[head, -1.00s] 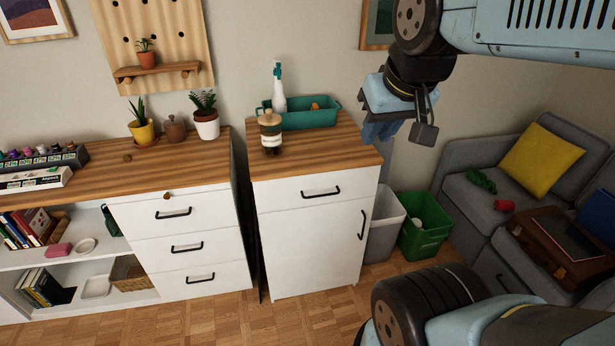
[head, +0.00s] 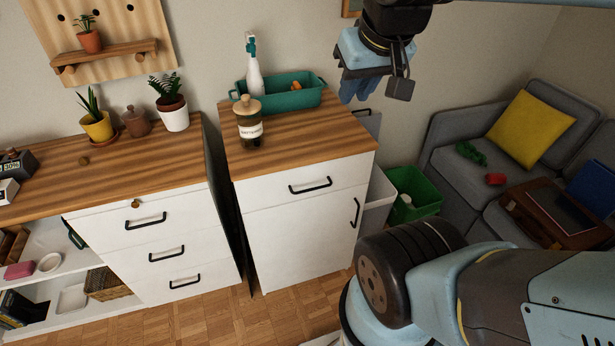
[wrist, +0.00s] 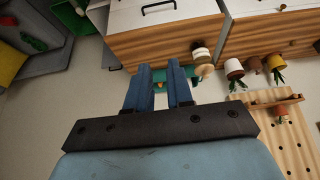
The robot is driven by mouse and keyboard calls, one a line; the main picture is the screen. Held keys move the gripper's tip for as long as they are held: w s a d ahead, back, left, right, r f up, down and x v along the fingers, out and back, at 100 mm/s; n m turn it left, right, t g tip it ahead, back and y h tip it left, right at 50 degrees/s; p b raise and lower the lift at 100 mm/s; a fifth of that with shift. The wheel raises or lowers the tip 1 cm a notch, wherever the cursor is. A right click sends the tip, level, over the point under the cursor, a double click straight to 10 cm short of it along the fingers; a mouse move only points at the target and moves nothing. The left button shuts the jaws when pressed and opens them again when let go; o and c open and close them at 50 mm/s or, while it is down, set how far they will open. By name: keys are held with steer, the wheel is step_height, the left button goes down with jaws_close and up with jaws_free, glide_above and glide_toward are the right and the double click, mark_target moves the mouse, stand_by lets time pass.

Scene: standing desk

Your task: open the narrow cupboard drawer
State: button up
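The narrow cupboard (head: 300,240) is white with a wooden top and stands in the middle of the head view. Its drawer (head: 265,192) sits above a door and looks shut. The drawer's black bar handle (head: 310,186) is in clear view; a black handle (wrist: 158,6) also shows at the top edge of the upside-down wrist view. My gripper (head: 358,90) is raised above and behind the cupboard's right back corner, apart from the handle. In the wrist view its two blue fingers (wrist: 159,80) stand apart with nothing between them.
A teal tray (head: 285,100), a white spray bottle (head: 253,75) and a lidded jar (head: 248,125) stand on the cupboard top. A wider drawer unit (head: 150,235) is at left. A green bin (head: 415,192) and grey sofa (head: 465,175) are at right. Floor in front is partly clear.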

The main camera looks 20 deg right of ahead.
steer(key=w+d+f+m+g+y, duration=0.1)
steer(key=w+d+f+g+y, duration=0.1)
steer(key=w+f+g, duration=0.4)
steer(key=m+y, duration=0.5)
steer(key=y, duration=0.4)
glide_toward(316, 188)
steer(key=s+r, duration=0.5)
steer(key=r, duration=0.4)
steer(key=d+f+m+t+y, duration=0.4)
steer(key=d+f+t, duration=0.1)
steer(key=f, duration=0.7)
steer(key=shift+t+h, duration=0.3)
steer(key=x, duration=1.4)
steer(key=shift+w+a, duration=0.1)
steer(key=shift+w, duration=0.15)
jaws_close()
